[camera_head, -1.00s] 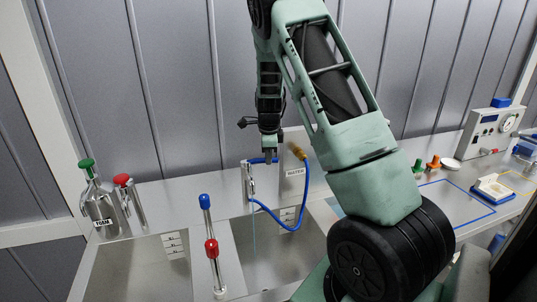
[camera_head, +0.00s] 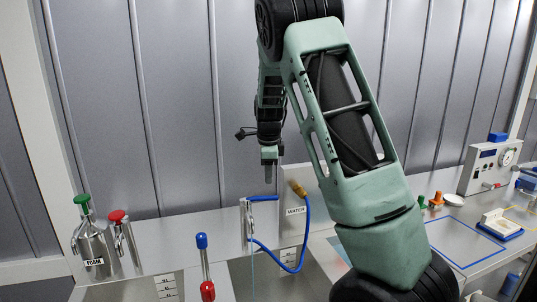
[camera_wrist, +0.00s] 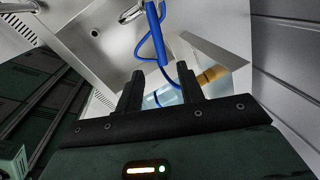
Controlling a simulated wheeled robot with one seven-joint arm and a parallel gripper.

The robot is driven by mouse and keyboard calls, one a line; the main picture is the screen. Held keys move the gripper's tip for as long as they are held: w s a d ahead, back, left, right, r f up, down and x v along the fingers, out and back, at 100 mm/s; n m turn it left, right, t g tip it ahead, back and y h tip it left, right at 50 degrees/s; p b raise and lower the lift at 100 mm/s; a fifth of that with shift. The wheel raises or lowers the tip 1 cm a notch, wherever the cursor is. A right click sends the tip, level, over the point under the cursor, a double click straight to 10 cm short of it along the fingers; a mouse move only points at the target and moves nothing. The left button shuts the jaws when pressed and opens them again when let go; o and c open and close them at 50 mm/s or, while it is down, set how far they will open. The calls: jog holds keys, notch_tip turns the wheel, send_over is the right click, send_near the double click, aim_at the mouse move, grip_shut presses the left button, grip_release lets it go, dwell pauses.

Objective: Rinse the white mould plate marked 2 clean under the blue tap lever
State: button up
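The blue tap lever (camera_head: 263,198) sits on top of the metal tap (camera_head: 247,220), beside a panel marked WATER (camera_head: 296,190). A thin pale stream falls below the tap. My gripper (camera_head: 268,181) points down just above the lever, apart from it. In the wrist view my gripper (camera_wrist: 160,82) has its two fingers spread with nothing held; the blue lever (camera_wrist: 154,32) shows beyond them. I cannot make out a white mould plate marked 2; the sink bottom is mostly out of view.
A blue hose (camera_head: 300,255) with a brass nozzle (camera_head: 297,187) hangs beside the tap. A blue-topped lever (camera_head: 202,241) and a red one (camera_head: 208,290) stand between the basins. A FOAM bottle (camera_head: 92,250) is at left. A white piece (camera_head: 497,222) on a blue base lies at right.

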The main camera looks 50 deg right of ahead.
notch_tip(320, 180, up, 8)
jog(key=s+a+b, duration=0.1)
jog(key=shift+r, duration=0.25)
jog(key=shift+s+a, duration=0.1)
dwell(0.3)
